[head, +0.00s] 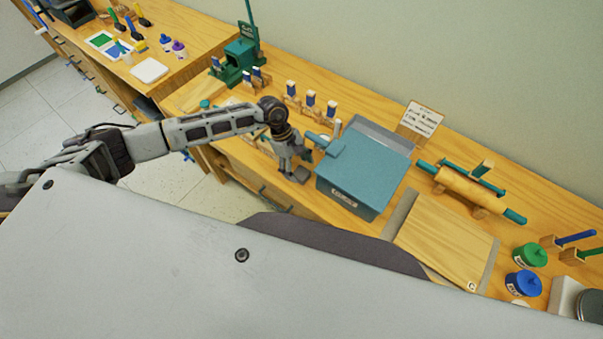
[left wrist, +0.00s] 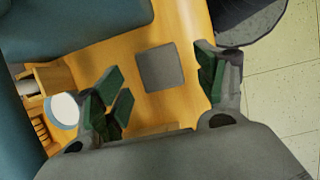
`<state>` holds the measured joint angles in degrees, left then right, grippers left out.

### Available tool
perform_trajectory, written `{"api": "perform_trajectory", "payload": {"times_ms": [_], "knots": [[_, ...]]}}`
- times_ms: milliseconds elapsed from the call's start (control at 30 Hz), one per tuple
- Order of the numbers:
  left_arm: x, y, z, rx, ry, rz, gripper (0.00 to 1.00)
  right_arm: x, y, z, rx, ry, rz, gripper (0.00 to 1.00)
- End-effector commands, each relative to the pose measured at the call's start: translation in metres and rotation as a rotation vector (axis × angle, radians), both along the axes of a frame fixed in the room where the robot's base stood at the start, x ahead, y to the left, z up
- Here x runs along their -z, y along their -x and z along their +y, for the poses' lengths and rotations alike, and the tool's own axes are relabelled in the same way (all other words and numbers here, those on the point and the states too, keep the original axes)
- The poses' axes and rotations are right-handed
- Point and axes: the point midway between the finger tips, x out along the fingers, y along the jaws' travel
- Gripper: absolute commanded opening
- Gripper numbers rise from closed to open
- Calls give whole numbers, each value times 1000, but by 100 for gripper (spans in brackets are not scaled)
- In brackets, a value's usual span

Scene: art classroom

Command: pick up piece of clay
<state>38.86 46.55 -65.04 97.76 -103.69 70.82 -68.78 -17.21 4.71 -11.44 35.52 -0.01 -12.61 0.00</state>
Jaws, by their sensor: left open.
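The piece of clay appears to be the flat grey square block (left wrist: 160,67) lying on the wooden counter in the left wrist view. In the head view a small grey block (head: 298,174) shows at the counter's front edge, just below my left gripper (head: 288,153). In the left wrist view my left gripper (left wrist: 162,82) is open, its dark green finger pads at either side of the clay's near part in the picture. The pads look apart from the clay; the height gap is hard to judge. My right gripper is not in view.
A teal box (head: 360,172) stands close to the right of the left gripper. Stamps with wooden bases (head: 310,103) stand behind it. A wooden board (head: 447,243), a rolling pin (head: 470,188) and jars (head: 523,284) lie further right. Floor (head: 222,203) lies in front of the counter.

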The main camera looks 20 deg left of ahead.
Motion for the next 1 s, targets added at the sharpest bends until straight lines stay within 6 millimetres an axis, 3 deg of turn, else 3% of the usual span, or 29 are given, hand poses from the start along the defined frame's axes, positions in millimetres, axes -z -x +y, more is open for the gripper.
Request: {"api": "perform_trajectory", "payload": {"times_ms": [233,733,1000], "knots": [[19,3,-8,-1,0,2,71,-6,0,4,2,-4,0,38],[21,3,-9,0,0,0,71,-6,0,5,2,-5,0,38],[21,3,-8,0,0,-1,38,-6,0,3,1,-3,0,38]]}}
